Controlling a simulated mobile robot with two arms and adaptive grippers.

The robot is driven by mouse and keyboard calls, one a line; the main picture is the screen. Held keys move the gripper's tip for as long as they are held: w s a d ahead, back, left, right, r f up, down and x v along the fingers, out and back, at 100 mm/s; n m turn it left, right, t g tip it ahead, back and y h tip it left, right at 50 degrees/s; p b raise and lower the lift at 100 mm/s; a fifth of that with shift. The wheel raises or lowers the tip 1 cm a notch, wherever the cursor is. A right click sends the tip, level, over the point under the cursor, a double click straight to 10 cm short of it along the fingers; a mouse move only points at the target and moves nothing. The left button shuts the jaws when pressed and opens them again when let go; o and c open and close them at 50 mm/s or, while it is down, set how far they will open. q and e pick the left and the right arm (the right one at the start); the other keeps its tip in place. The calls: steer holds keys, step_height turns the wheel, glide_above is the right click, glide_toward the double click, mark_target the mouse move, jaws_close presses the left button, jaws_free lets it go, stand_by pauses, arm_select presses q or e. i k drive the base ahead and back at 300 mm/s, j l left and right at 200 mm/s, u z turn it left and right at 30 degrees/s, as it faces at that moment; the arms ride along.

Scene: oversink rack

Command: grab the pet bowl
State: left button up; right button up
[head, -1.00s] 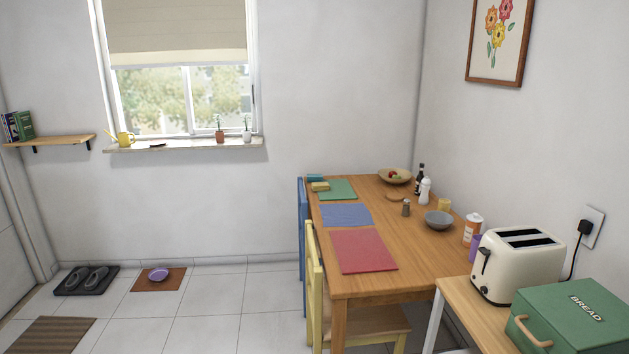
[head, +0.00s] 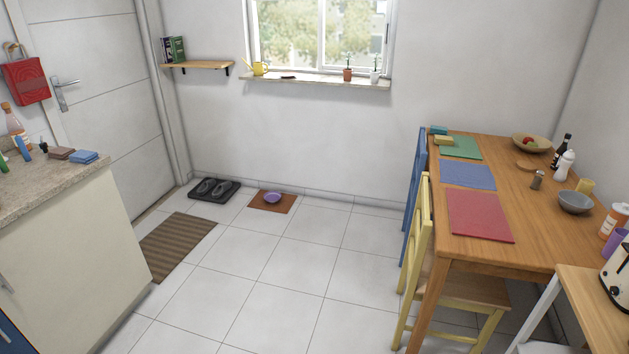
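The pet bowl (head: 272,197) is small and purple. It sits on a brown mat (head: 286,205) on the tiled floor near the far wall, below the window. It stands apart from me across open floor. Neither of my grippers shows in the head view.
A dark tray with shoes (head: 213,189) lies left of the mat, and a striped rug (head: 178,245) lies nearer. A counter (head: 70,245) stands at the left. A dining table (head: 520,245) with a yellow chair (head: 425,255) and a blue chair (head: 415,180) stands right. Tiles between are clear.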

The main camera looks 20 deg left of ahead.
mark_target(273, 197)
steer(key=i+j+u, duration=0.65)
steer(key=i+u, duration=0.65)
steer(key=i, duration=1.45)
steer(key=i+z, duration=0.15)
steer(key=i, duration=0.3)
steer(key=i+j+z, duration=0.15)
steer(key=i, duration=0.25)
steer(key=i+j+z, duration=0.15)
steer(key=i, duration=0.3)
steer(key=i+j+z, duration=0.1)
steer(key=i+z, duration=0.25)
steer(key=i+j+z, duration=0.15)
steer(key=z, duration=0.15)
steer(key=i+j+z, duration=0.2)
steer(key=z, duration=0.15)
